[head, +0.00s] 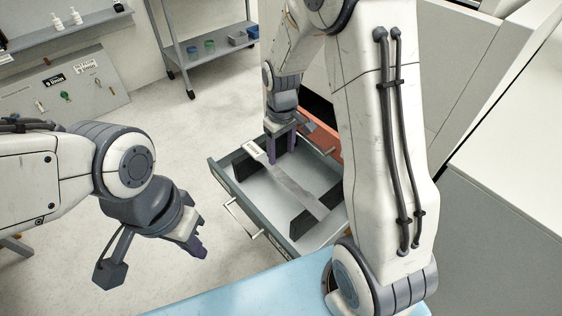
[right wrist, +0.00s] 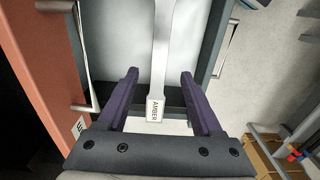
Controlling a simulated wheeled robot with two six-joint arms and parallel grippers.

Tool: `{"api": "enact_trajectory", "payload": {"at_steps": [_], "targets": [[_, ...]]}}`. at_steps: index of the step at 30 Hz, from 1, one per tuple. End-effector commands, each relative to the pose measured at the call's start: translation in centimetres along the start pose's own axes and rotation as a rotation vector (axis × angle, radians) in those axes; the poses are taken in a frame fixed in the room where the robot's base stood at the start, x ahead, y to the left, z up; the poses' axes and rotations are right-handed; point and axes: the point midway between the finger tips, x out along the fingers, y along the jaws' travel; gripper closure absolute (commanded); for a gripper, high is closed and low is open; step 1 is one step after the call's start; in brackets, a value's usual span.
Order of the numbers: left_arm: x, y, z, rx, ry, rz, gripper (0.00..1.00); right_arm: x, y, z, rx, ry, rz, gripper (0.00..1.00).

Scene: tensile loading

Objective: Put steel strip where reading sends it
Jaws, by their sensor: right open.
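The steel strip (head: 290,184) is a flat grey bar with wider ends. It lies slantwise in an open grey drawer (head: 238,198), across dark supports (head: 297,222). Its labelled end (head: 253,148) is at the drawer's far left. In the right wrist view the strip (right wrist: 161,50) runs between the fingers, its near end tagged AMBER (right wrist: 155,109). My right gripper (head: 283,155) is over the drawer near the labelled end. It also shows in the right wrist view (right wrist: 158,74), open with purple fingers apart on either side. My left gripper (head: 194,246) hangs left of the drawer, away from the strip; its jaw gap is unclear.
An orange-red drawer front (head: 322,139) is beside the grey drawer, partly hidden by my right arm. A light blue surface (head: 255,292) lies at the front. A wheeled shelf (head: 212,55) stands at the back.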

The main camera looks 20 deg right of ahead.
Motion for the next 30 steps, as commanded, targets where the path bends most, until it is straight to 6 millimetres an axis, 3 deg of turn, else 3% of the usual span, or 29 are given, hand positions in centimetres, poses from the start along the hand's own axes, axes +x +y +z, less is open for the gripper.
{"api": "enact_trajectory", "payload": {"at_steps": [3, 8, 11, 13, 18, 21, 25, 30], "targets": [[-0.3, 0.0, 0.0, 0.000, 0.000, 0.000, 1.00, -2.2, 0.0, -0.1, 0.000, 0.004, 0.002, 0.33], [-0.4, 0.0, 0.0, 0.000, 0.000, 0.000, 1.00, -3.6, -0.1, 0.0, -0.002, 0.002, 0.000, 0.33], [-0.4, 0.0, 0.0, 0.000, 0.000, 0.000, 1.00, -4.9, -2.1, 0.3, -0.023, 0.009, -0.001, 0.33], [-0.4, 0.0, 0.0, 0.000, 0.000, 0.000, 1.00, -6.3, -5.2, 1.2, -0.056, 0.017, -0.006, 0.33], [-0.4, 0.0, 0.0, 0.000, 0.000, 0.000, 1.00, -9.7, -14.4, 6.7, -0.162, 0.038, -0.032, 0.33], [-0.3, 0.0, 0.0, 0.000, 0.000, 0.000, 1.00, -10.8, -18.1, 10.9, -0.217, 0.044, -0.050, 0.33], [-0.3, 0.0, 0.0, 0.000, 0.000, 0.000, 1.00, -11.2, -20.5, 15.2, -0.268, 0.045, -0.070, 0.33], [-0.4, 0.0, 0.0, 0.000, 0.000, 0.000, 1.00, -11.3, -21.5, 17.4, -0.290, 0.043, -0.080, 0.33]]}}
